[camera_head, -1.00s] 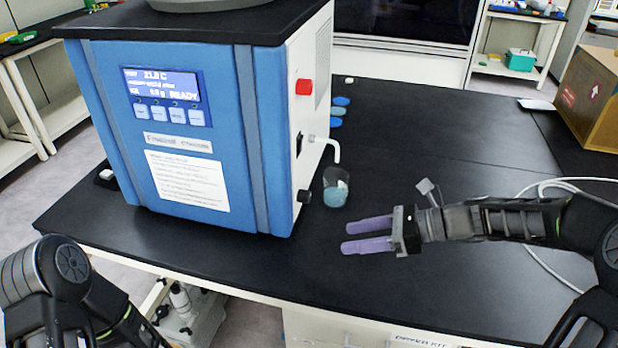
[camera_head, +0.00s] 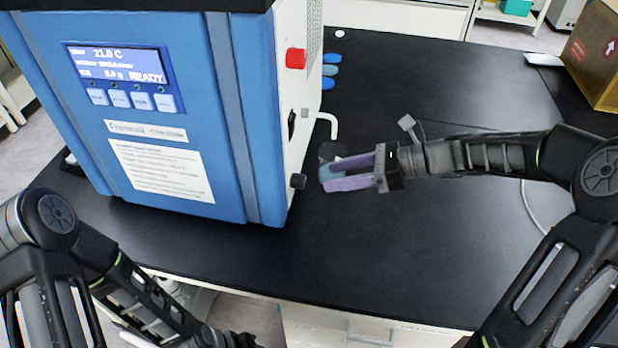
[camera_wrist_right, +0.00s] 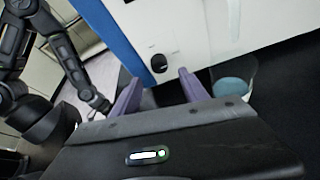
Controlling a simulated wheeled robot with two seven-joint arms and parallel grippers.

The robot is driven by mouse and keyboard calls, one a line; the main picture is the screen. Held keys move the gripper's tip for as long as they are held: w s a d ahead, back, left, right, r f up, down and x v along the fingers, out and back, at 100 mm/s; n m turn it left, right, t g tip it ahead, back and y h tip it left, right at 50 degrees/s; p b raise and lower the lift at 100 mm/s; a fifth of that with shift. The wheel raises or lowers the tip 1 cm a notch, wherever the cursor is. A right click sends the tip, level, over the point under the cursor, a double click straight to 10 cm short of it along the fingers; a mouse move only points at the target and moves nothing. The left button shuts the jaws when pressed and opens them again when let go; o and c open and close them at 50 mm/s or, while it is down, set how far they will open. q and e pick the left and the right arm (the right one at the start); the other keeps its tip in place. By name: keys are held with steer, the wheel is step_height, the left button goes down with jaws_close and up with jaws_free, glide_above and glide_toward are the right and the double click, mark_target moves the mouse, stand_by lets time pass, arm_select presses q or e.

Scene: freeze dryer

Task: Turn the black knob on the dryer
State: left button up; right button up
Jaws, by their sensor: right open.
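The blue and white freeze dryer (camera_head: 225,110) stands on the black bench. Its black knob (camera_head: 298,181) is low on the white right side, near the front corner. In the right wrist view the knob (camera_wrist_right: 159,63) lies just beyond and between the fingertips. My right gripper (camera_head: 324,178) is open and empty, with purple fingers pointing left at the knob, a small gap short of it. In the right wrist view my right gripper (camera_wrist_right: 157,75) has its fingers spread apart. My left arm is at the lower left; its gripper is not clearly visible.
A clear beaker with blue contents (camera_wrist_right: 232,85) stands right beside the right gripper, partly hidden behind it in the head view. A white spout (camera_head: 328,124) and a red button (camera_head: 296,58) are above. A cardboard box (camera_head: 596,55) is far right. The bench's right half is mostly clear.

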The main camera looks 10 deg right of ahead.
mark_target(298, 181)
steer(key=x, duration=0.7)
jaws_close()
stand_by(0.5)
